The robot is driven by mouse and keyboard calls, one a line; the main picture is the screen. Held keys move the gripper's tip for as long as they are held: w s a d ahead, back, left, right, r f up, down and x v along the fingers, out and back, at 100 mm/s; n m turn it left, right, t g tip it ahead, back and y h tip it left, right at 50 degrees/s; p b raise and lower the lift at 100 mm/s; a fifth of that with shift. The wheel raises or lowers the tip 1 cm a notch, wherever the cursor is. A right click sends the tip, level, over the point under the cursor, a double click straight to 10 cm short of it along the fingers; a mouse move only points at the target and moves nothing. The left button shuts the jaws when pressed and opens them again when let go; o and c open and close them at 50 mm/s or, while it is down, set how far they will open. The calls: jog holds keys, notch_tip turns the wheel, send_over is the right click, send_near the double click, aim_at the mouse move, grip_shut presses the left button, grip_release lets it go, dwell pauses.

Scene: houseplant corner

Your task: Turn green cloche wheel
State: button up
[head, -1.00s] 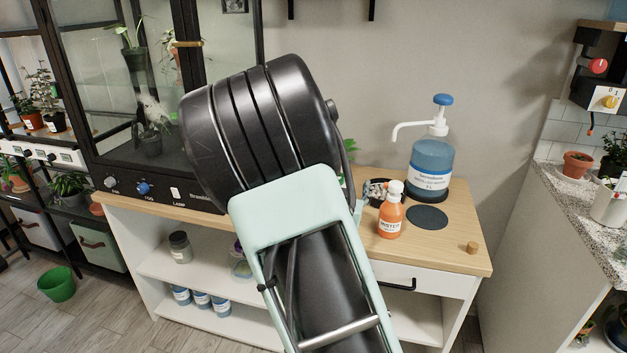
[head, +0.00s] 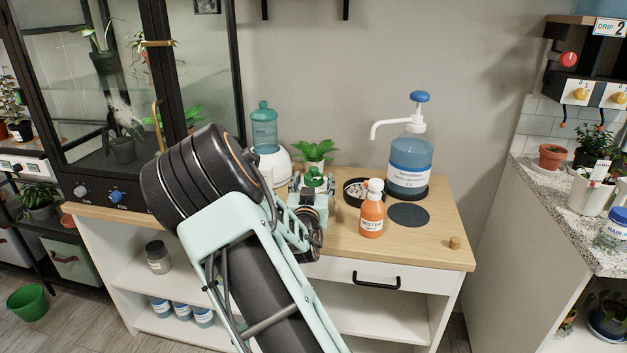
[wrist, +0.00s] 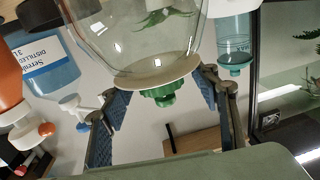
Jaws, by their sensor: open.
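The green cloche wheel (wrist: 160,96) is a small ribbed knob on the pale cap of the clear glass cloche (wrist: 140,50) in the wrist view, which shows the scene upside down. Green leaves show through the glass. My gripper (wrist: 165,88) is open, its blue-padded fingers spread on either side of the wheel; I see no contact. In the head view my gripper (head: 312,192) is above the wooden cabinet top, around a small green round piece that looks like the wheel. The cloche glass is hard to make out there.
An orange mister bottle (head: 372,215), a dark bowl of pebbles (head: 355,187) and a large blue pump bottle (head: 408,165) stand right of my gripper. A teal water bottle (head: 264,130) on a white base stands left.

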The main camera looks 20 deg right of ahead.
jog(key=shift+w+d, duration=0.3)
jog(key=shift+w, duration=0.2)
jog(key=c, duration=1.2)
